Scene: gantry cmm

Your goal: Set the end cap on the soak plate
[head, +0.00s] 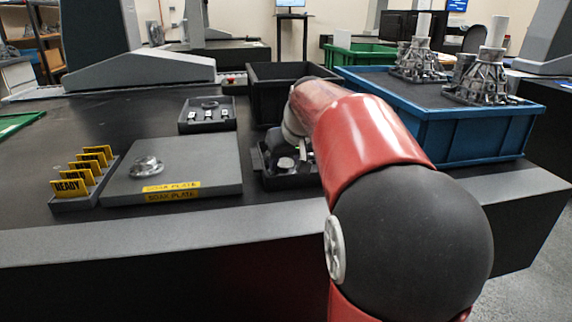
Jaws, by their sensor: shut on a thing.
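The soak plate (205,160) is a flat grey slab with yellow labels on its front edge, on the dark table at left. A small round silvery metal part (146,166) lies on its left half. My gripper (282,152) is low over a small dark tray (291,182) to the right of the plate. It is shut on a round light-grey piece, seemingly the end cap (286,163), at the tray. My arm partly hides the gripper, and I cannot tell whether the piece touches the tray.
A rack of yellow READY cards (75,200) stands left of the plate. A grey tray of small parts (207,126) sits behind it. A black bin (262,95) is behind my gripper. A blue crate (480,135) with metal castings stands right. The plate's right half is clear.

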